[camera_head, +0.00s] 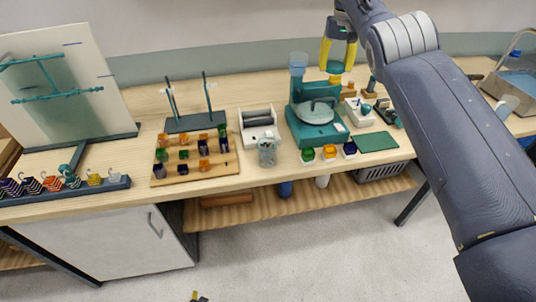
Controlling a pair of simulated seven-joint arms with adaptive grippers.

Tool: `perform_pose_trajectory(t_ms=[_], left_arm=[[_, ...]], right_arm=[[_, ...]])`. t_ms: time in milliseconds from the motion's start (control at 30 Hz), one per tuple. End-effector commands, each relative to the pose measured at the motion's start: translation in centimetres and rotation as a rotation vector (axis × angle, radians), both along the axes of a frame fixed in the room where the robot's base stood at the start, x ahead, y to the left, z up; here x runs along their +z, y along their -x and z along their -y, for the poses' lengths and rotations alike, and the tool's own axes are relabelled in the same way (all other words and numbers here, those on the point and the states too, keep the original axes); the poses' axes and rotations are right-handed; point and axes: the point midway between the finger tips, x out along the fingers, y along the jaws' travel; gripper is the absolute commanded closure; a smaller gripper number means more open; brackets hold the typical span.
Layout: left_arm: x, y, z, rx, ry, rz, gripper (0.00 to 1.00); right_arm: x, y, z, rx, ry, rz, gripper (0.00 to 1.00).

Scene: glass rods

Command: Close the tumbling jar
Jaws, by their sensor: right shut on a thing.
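A clear jar (267,152) with greyish contents stands upright near the table's front edge, in front of a white roller unit (258,120) with dark rollers. I take it to be the tumbling jar; I cannot make out a lid on it. My right gripper (336,72), with yellow fingers, is above the back of the table, behind the teal machine and well away from the jar.
A teal machine (316,111) stands right of the roller unit. A wooden board (178,176) with coloured blocks lies left of the jar, a dark rod stand (195,121) behind it. Several coloured pieces and a green mat (375,142) lie to the right.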

Motion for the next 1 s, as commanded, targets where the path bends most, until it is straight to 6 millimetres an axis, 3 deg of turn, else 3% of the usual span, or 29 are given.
perform_pose_trajectory(t_ms=[233,467,1000], left_arm=[[0.8,-1.0,0.2,-0.003,0.001,0.013,0.11],[3.8,-4.1,0.7,-0.015,0.004,0.061,0.11],[4.4,-4.6,0.9,-0.017,0.005,0.068,0.11]], right_arm=[[0.4,0.1,-0.9,-0.001,0.003,0.004,0.55],[1.5,0.2,-4.5,0.004,0.003,0.007,0.55],[1.7,0.1,-4.8,0.0,0.005,0.008,0.55]])
